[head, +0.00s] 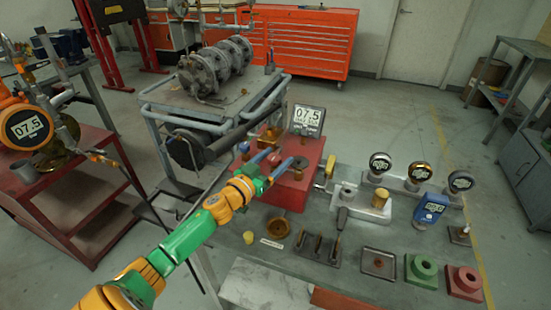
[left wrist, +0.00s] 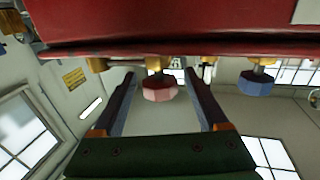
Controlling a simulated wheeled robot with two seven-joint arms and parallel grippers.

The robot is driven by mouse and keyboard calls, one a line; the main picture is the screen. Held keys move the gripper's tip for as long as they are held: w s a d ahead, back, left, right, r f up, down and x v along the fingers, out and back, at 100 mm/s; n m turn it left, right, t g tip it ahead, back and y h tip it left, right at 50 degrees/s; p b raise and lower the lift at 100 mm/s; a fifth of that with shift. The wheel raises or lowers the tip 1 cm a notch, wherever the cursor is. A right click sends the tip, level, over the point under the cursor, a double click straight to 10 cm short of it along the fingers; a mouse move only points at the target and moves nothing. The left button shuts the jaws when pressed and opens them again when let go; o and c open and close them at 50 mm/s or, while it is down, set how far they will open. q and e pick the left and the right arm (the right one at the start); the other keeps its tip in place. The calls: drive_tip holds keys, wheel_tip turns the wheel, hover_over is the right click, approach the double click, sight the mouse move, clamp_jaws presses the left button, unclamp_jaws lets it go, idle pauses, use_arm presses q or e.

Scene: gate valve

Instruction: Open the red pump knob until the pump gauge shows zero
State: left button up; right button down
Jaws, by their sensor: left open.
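The red pump body (head: 290,190) stands on the bench; a gauge (head: 307,118) on top reads 07.5. My left gripper (head: 273,161) is at the pump's near side, its two fingers apart and pointing at it. In the left wrist view the red knob (left wrist: 160,90) sits between the open fingers, with visible gaps on both sides. It sticks out from the pump body (left wrist: 180,25). A blue knob (left wrist: 255,84) is to the right, outside the fingers; it also shows in the head view (head: 244,147). My right gripper is out of view.
An orange gauge (head: 27,126) reading 07.5 stands at the left. A grey block (head: 365,202) and several dial gauges stand right of the pump. A tool holder (head: 317,248), brass cup (head: 278,228) and green block (head: 421,270) are on the near bench.

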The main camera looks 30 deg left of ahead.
use_arm(q)
drive_tip(key=shift+c, duration=0.3)
clamp_jaws()
drive_tip(key=shift+r, duration=0.1)
